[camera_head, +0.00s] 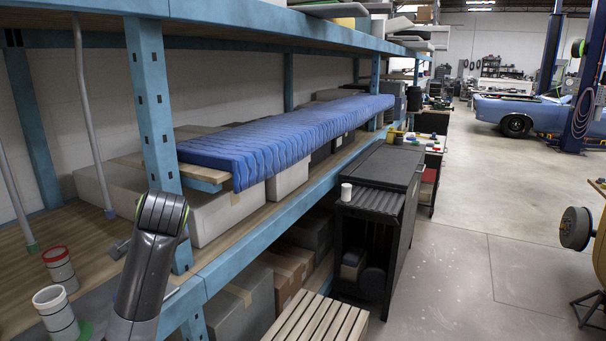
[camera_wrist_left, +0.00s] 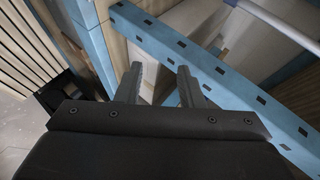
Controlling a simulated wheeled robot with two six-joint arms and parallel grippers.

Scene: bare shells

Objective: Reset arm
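My left arm rises at the lower left of the head view, in front of the blue shelf rack (camera_head: 153,110). In the left wrist view my left gripper (camera_wrist_left: 160,74) has its two dark fingers apart, with nothing between them. A blue perforated rack beam (camera_wrist_left: 215,72) lies beyond and to the right of the fingers; I cannot tell how close. My right gripper is in neither view.
Two white cups, one red-rimmed (camera_head: 59,268) and one plain-rimmed (camera_head: 56,313), stand on the shelf left of my arm. A blue mattress (camera_head: 280,138) lies on the rack. A black cabinet (camera_head: 385,190) and slatted wooden top (camera_head: 318,320) are right; open floor (camera_head: 500,250) lies beyond.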

